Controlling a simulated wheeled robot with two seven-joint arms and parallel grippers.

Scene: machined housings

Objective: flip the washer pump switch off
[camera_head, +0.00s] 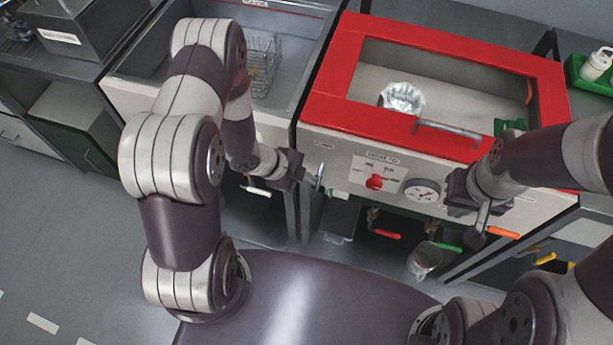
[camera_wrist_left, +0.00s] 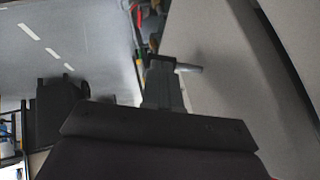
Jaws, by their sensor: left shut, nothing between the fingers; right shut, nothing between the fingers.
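The red-framed washer cabinet (camera_head: 330,75) stands at the back, with a pale front panel. A small label (camera_head: 325,145) sits at the panel's left end. Below it is a short silver lever (camera_head: 319,176), likely the pump switch; its setting is unclear. My left gripper (camera_head: 308,184) is shut and empty beside this lever. In the left wrist view the fingertips (camera_wrist_left: 160,63) are close to a grey rod (camera_wrist_left: 188,68), probably the same lever; contact is unclear. My right gripper (camera_head: 478,229) is shut and empty in front of the panel's right part.
The panel carries a red knob (camera_head: 375,182) and a round gauge (camera_head: 422,192). Red (camera_head: 386,235), green (camera_head: 448,247) and orange (camera_head: 503,232) handles sit below. A metal mug (camera_head: 424,260) is beneath. A sink with a wire basket (camera_head: 262,65) is at left.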

